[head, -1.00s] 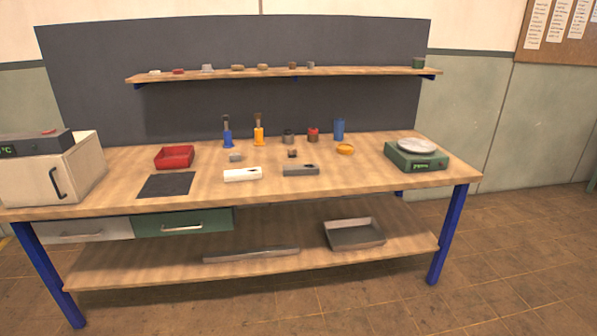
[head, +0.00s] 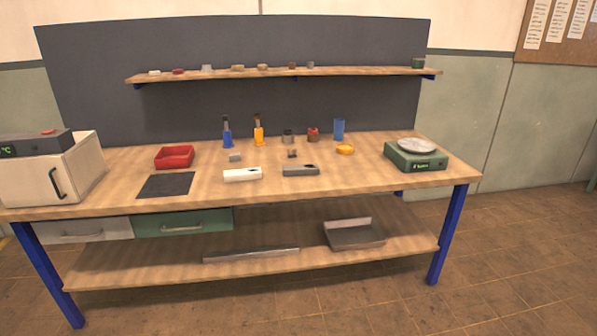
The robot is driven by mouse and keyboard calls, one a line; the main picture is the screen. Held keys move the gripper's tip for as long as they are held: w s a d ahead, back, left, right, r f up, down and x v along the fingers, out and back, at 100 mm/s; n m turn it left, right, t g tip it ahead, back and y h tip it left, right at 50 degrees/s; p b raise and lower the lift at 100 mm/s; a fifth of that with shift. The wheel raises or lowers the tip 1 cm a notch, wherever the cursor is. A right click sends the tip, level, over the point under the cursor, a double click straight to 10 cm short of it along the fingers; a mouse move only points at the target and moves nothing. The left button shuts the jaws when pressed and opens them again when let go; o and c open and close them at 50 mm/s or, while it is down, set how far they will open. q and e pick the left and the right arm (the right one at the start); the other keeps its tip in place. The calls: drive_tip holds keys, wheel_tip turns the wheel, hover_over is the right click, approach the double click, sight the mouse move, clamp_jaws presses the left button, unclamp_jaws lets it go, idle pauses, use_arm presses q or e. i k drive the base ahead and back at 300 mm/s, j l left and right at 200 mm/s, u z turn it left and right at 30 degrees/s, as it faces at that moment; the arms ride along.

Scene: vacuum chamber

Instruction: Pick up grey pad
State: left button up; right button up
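Neither of my grippers shows in the head view. A flat dark grey square (head: 166,185) lies on the wooden bench top (head: 340,184), left of the middle near the front edge. A small light grey piece (head: 235,157) sits farther back. A grey block with a dark mark (head: 300,170) lies right of a white block (head: 242,174). A small grey piece (head: 207,68) also stands on the wall shelf. I cannot tell for certain which of these is the grey pad.
Floor in front is clear.

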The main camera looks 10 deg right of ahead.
sight(233, 157)
drive_tip(key=i+l, duration=0.2)
drive_tip(key=i, duration=0.3)
drive_tip(key=i+l, duration=0.25)
drive_tip(key=i, duration=0.25)
drive_tip(key=i+l, duration=0.2)
drive_tip(key=i, duration=0.3)
drive_tip(key=i+l, duration=0.2)
drive_tip(key=i, duration=0.3)
drive_tip(key=i+l, duration=0.25)
drive_tip(key=i, duration=0.25)
